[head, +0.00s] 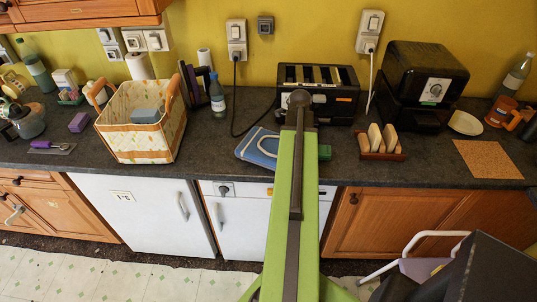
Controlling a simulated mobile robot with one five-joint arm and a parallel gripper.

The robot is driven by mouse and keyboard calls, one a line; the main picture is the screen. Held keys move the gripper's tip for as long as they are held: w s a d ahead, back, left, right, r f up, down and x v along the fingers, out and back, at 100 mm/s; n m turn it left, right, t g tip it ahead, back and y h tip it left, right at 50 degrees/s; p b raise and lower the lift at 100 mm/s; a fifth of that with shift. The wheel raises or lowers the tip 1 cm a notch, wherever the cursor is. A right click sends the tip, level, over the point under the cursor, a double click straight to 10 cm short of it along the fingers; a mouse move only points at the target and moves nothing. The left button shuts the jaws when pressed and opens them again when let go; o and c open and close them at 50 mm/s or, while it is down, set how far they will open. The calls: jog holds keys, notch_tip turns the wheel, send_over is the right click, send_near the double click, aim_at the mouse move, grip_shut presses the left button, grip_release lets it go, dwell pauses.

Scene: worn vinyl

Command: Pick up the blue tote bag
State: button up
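The blue tote bag (256,149) lies flat on the dark countertop, left of the middle. It has a pale handle loop, and its right side is hidden behind my green arm. My arm rises from the bottom middle of the head view and reaches over the counter. Its dark end stands in front of the toaster. My gripper's fingers do not show in this view, so I cannot see how they stand to the bag.
A fabric basket (110,137) and a blue bottle (217,98) stand left of the bag. Behind is a black toaster (335,108); a toast rack (381,153) is at right. A chair (425,268) stands at lower right. Bare counter lies around the bag's front.

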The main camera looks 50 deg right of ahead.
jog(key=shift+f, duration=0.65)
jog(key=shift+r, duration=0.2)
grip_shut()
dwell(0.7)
